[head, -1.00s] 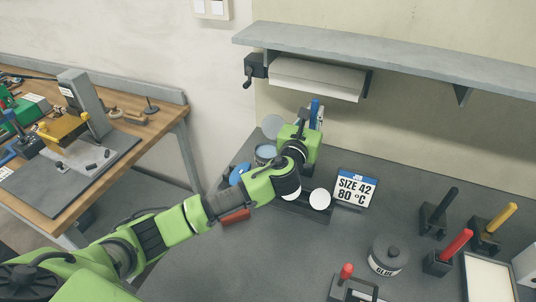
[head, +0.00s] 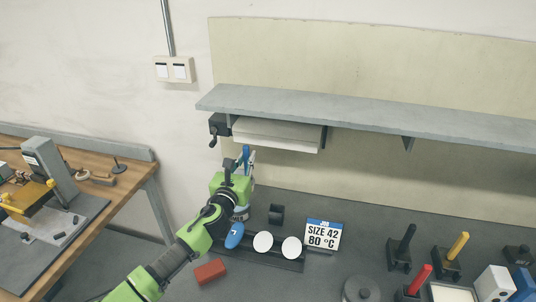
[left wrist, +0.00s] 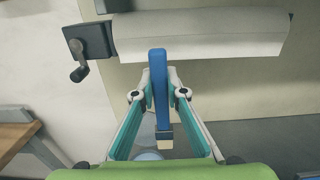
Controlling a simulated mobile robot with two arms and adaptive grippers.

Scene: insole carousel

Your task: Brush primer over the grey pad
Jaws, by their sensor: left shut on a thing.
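My left gripper (head: 240,165) is shut on a brush (head: 246,156) with a blue handle. A pale round thing (left wrist: 150,156), perhaps a tin's top, shows partly beneath the brush. A blue oval pad (head: 235,235) and two white round pads (head: 263,242) are by a dark rack (head: 275,259), right of my left forearm. I cannot make out the grey pad; my arm and gripper may hide it. My right gripper is not in view.
A size and temperature sign (head: 322,234) stands right of the pads. A red block (head: 209,271) lies in front. A glue pot (head: 361,290) and several coloured-handled tools stand to the right. A paper roll (head: 278,134) hangs under the shelf (head: 330,117) above my gripper.

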